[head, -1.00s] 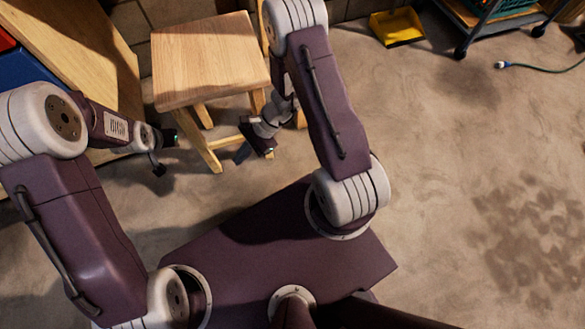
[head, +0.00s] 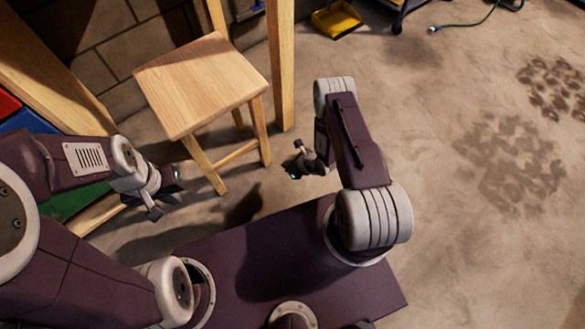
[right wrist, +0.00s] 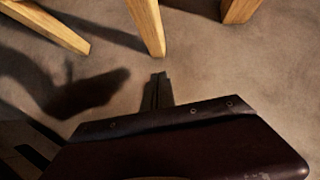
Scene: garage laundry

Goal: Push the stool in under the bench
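The wooden stool (head: 200,85) stands upright on the floor, with its square seat seen from above. A wooden slab (head: 50,70), seemingly the bench top, crosses the upper left; an upright wooden post (head: 282,70) stands right of the stool. My left gripper (head: 160,203) is low, left of the stool's near leg; its fingers are too small to read. My right gripper (head: 297,168) is right of the stool's front legs, apart from them. In the right wrist view its fingers (right wrist: 157,90) are together with nothing between them, and a wooden leg (right wrist: 148,25) stands just beyond.
Red and blue bins (head: 28,122) sit at the left under the slab. A block wall (head: 115,50) is behind the stool. A yellow dustpan (head: 336,18) and a hose end (head: 433,29) lie at the back. The floor on the right is clear, with damp patches.

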